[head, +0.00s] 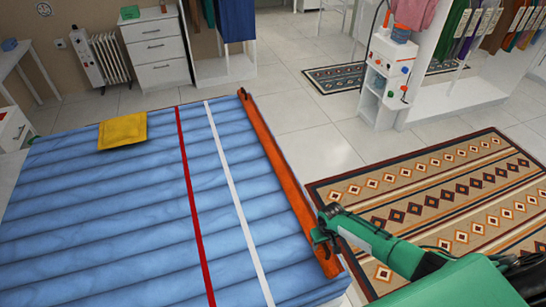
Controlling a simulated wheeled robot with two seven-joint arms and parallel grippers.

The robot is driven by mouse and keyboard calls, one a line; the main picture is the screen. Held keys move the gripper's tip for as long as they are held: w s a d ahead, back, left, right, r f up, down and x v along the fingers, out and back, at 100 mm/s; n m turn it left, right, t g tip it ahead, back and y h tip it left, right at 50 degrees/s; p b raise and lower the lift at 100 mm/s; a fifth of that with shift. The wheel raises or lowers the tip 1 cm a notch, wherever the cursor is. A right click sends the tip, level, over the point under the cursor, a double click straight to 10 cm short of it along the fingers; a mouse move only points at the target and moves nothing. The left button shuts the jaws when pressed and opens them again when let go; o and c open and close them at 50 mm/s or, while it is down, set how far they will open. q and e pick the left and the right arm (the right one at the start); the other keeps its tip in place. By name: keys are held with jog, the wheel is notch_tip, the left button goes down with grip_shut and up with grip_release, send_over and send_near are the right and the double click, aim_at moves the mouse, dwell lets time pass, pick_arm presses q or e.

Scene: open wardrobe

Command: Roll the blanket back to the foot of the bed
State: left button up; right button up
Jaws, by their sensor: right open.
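The bed is covered by a blue ribbed sheet-like surface (90,220), which I take to be the blanket or the mattress; I cannot tell which. It lies flat, with a red stripe (190,190) and a white stripe (238,205) across it. A long orange bar (280,170) lies along its right edge. A yellow pillow (123,131) lies at the far left of the bed. My right gripper (321,234) is open at the near part of the orange bar, with its fingers close around or over it; contact is unclear. My left gripper is out of view.
A patterned rug (440,200) covers the floor right of the bed. A white drawer cabinet (158,50) and a radiator (110,58) stand behind it. A white trolley (385,80) stands beside the open wardrobe (455,100). Tiled floor between is clear.

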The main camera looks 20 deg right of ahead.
jog(key=shift+r+p, duration=3.75)
jog(key=shift+r, duration=0.25)
jog(key=shift+f, duration=0.1)
